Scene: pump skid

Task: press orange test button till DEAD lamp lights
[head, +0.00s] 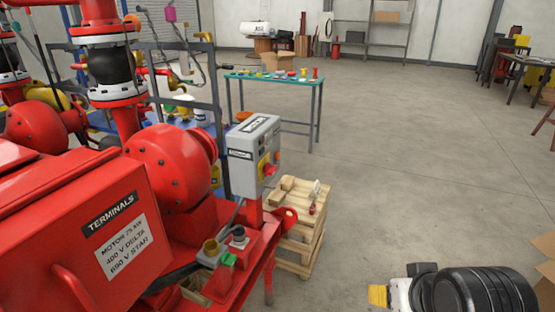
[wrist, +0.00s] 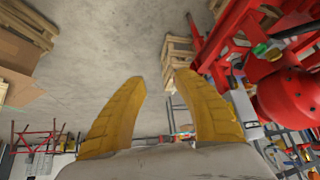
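A grey control box (head: 253,155) with labels stands at the end of the red pump skid (head: 245,265). Its right face carries small yellow and red controls (head: 265,168), too small to read. I cannot make out the orange test button or a DEAD lamp. My gripper (head: 378,296) is at the bottom right of the head view, well apart from the box, over open floor. In the wrist view my gripper (wrist: 159,79) has its two yellow fingers spread, with nothing between them. The grey box also shows in the wrist view (wrist: 244,108), right of the fingers.
A wooden pallet stack (head: 300,240) stands beside the skid, with wood pieces and a small red item on it. A red motor terminal box (head: 110,235) fills the near left. A green-topped bench (head: 270,77) stands behind. The floor at centre right is clear.

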